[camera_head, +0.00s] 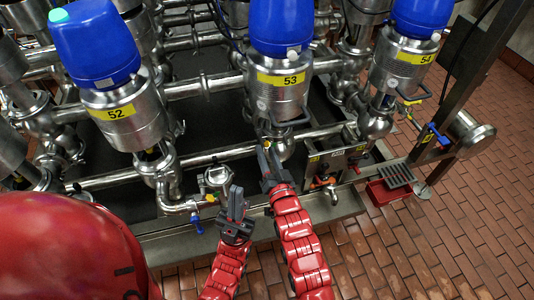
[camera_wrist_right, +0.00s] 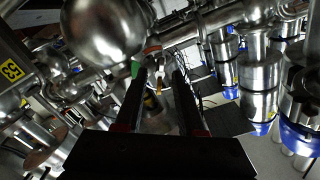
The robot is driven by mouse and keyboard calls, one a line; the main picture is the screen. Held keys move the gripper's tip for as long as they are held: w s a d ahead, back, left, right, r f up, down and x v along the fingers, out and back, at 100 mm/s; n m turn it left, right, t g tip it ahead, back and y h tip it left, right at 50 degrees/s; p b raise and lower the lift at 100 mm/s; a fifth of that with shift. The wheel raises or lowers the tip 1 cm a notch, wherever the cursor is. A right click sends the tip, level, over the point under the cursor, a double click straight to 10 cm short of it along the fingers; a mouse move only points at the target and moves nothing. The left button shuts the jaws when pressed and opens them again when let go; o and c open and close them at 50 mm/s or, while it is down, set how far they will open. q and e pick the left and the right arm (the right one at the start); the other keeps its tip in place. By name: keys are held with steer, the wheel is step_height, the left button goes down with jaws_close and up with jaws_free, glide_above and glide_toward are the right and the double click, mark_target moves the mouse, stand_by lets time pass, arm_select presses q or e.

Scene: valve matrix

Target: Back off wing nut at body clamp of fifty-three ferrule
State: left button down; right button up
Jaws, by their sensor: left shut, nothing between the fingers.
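The valve labelled 53 (camera_head: 280,98) stands at the back centre under a blue cap. Its label also shows at the left edge of the right wrist view (camera_wrist_right: 12,70). My right gripper (camera_head: 268,158) is just below this valve, at its lower body. In the right wrist view my right gripper (camera_wrist_right: 160,82) is open, with a gap between its two dark fingers. A small metal and amber-coloured fitting (camera_wrist_right: 158,86) shows in that gap, beyond or between the fingertips; I cannot tell if it is the wing nut. My left gripper (camera_head: 237,192) is shut and empty, lower and to the left.
Valve 52 (camera_head: 122,110) stands to the left and valve 54 (camera_head: 402,65) to the right. Steel pipes run between them. A rounded steel body (camera_wrist_right: 103,35) is close to my right fingers. A red tray (camera_head: 388,190) lies on the brick floor (camera_head: 455,230), which is otherwise mostly clear.

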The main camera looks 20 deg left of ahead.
jaws_close()
steer(key=n, duration=0.4)
steer(key=shift+n+b, duration=0.35)
steer(key=shift+n, duration=0.05)
jaws_free()
steer(key=v, duration=1.7)
steer(key=shift+d, duration=0.2)
